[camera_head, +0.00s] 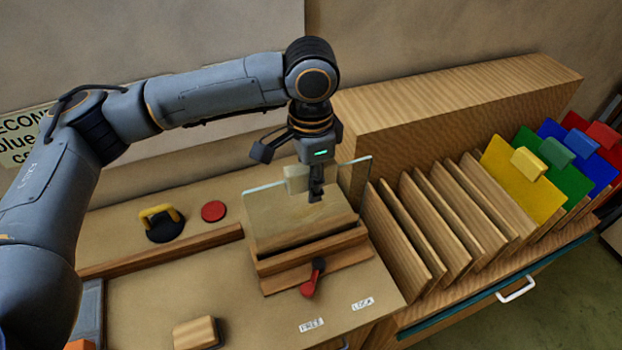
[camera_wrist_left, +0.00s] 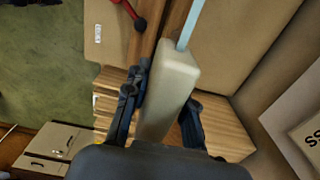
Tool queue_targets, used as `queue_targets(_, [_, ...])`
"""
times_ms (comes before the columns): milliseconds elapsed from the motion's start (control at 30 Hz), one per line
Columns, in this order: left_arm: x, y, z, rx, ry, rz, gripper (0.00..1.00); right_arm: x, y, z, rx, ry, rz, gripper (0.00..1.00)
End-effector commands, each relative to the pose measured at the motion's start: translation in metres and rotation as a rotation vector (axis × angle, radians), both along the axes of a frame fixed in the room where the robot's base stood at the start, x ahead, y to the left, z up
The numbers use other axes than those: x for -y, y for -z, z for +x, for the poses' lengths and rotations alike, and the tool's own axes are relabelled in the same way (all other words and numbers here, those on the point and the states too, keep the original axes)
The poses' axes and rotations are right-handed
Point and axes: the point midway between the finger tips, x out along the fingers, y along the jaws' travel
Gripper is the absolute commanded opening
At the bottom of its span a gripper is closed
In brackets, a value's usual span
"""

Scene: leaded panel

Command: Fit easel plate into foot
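The easel plate (camera_head: 275,212) is a clear glass pane with a pale block handle (camera_head: 297,179) near its top. It stands roughly upright at the wooden foot (camera_head: 345,240), its lower edge hidden by the foot's front wall, so I cannot tell how deep it sits. My left gripper (camera_head: 316,192) is over the foot, its fingers on the pale handle. In the left wrist view the handle (camera_wrist_left: 170,85) lies between both fingers, which look closed on it. My right gripper is out of view.
Labels FREE (camera_head: 311,325) and LOCK (camera_head: 362,304) lie in front. A wooden rack (camera_head: 455,215) with coloured cards (camera_head: 522,180) stands close on the right. A yellow-handled black object (camera_head: 164,224), a red disc (camera_head: 213,211) and a wooden block (camera_head: 196,333) are on the left.

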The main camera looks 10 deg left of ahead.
Motion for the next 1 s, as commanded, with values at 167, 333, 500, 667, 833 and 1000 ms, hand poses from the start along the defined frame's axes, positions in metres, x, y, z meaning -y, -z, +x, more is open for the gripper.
queue_targets(167, [0.0,0.002,-0.001,-0.002,0.0,0.0,0.52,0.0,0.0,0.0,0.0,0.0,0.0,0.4])
queue_targets(333, [0.0,0.002,-0.001,-0.004,0.0,0.0,0.52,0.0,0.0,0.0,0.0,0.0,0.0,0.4])
queue_targets(500, [0.0,-0.001,-0.001,-0.005,0.0,0.002,0.52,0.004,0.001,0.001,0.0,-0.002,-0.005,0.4])
queue_targets(667, [0.0,-0.025,0.0,-0.002,-0.001,0.001,0.52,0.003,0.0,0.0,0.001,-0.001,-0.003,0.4])
queue_targets(833, [0.001,-0.063,0.0,0.0,0.001,-0.001,0.52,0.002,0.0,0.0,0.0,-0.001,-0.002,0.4])
queue_targets(1000, [0.0,-0.095,0.0,-0.002,0.0,-0.001,0.52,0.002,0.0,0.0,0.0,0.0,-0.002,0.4])
